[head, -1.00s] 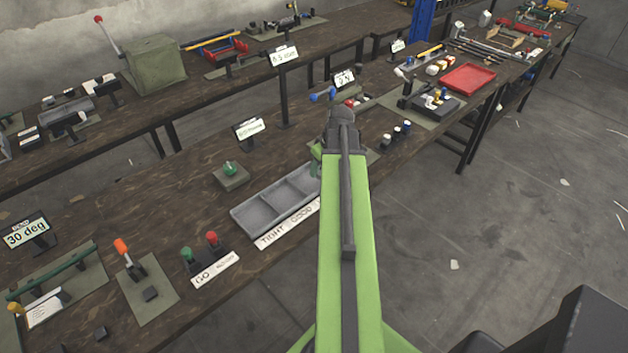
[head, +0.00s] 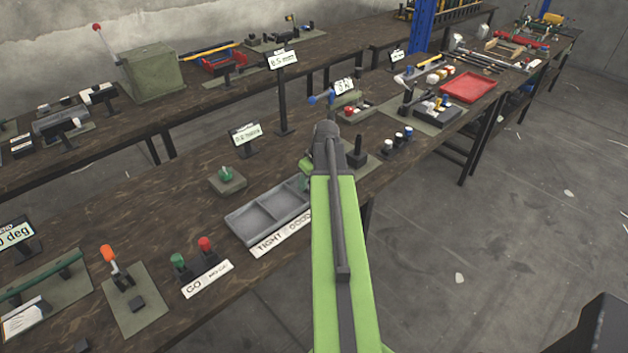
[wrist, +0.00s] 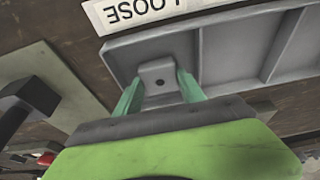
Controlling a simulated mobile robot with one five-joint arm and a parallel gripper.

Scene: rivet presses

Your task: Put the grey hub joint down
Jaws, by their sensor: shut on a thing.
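The grey hub joint (wrist: 158,78) is a small block with a dark hole, seen in the wrist view. My gripper (wrist: 158,90) has its two green fingers closed on either side of it. The joint is over or in the end compartment of the grey tray (wrist: 126,52), beside the label reading LOOSE. I cannot tell whether it touches the tray floor. In the head view the tray (head: 240,224) lies on the bench with TIGHT and GOOD labels in front.
Left of the tray are a GO label (head: 207,279) with green and red knobs, and an orange-handled clamp (head: 108,254). A green knob on a block (head: 227,180) stands behind it. Right of my arm are a dark post (head: 357,152) and several capped pegs (head: 398,142).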

